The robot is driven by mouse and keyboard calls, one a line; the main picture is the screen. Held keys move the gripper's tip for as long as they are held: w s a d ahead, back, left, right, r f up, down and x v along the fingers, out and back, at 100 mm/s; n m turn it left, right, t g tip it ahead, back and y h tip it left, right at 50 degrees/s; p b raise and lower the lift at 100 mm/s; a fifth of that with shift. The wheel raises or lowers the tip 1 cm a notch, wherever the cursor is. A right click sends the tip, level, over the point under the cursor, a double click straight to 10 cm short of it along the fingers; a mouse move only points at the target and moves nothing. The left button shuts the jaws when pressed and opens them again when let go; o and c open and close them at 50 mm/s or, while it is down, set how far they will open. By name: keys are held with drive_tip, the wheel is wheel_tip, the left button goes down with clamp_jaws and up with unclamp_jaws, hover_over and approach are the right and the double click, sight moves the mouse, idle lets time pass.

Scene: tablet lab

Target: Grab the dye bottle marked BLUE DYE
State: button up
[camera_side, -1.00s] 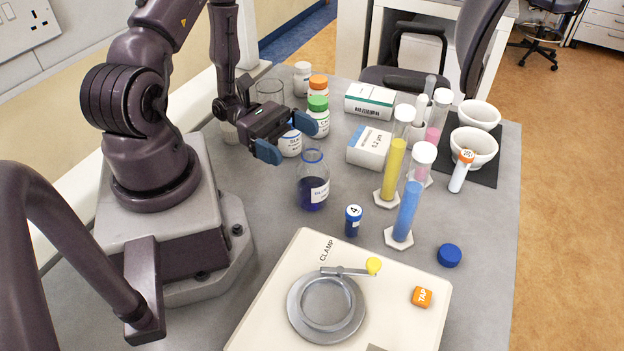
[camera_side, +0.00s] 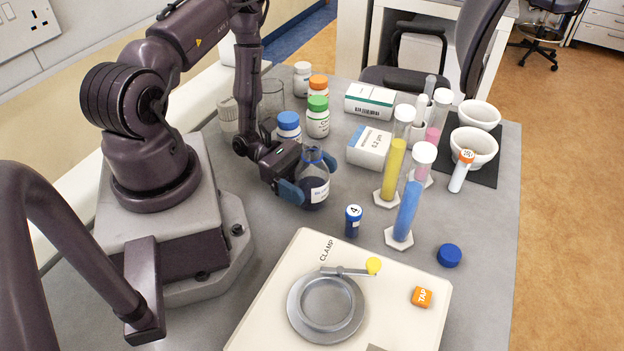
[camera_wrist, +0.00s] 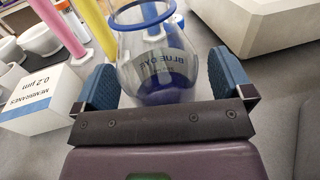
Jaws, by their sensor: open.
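The dye bottle (camera_side: 315,190) is clear glass with a blue rim, dark blue liquid and a white label. In the wrist view the bottle (camera_wrist: 160,65) shows the label BLUE DYE between my two blue fingertips. My gripper (camera_side: 311,181) is low at the table, its fingers on either side of the bottle. In the wrist view my gripper (camera_wrist: 165,80) is open, with a small gap visible beside the bottle on the right. Whether the left finger touches the glass I cannot tell. The bottle stands upright on the grey table.
A blue-capped bottle (camera_side: 288,126) and a green-capped bottle (camera_side: 318,118) stand behind the gripper. A membranes box (camera_side: 367,148) is to the right, near yellow (camera_side: 393,168) and blue (camera_side: 408,210) cylinders. A small blue vial (camera_side: 353,221) and the clamp plate (camera_side: 400,330) are in front.

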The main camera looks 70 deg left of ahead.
drive_tip(key=shift+w+d, duration=0.1)
drive_tip(key=shift+d, duration=0.1)
drive_tip(key=c, duration=1.1)
drive_tip(key=shift+c, duration=0.3)
drive_tip(key=shift+r, duration=0.2)
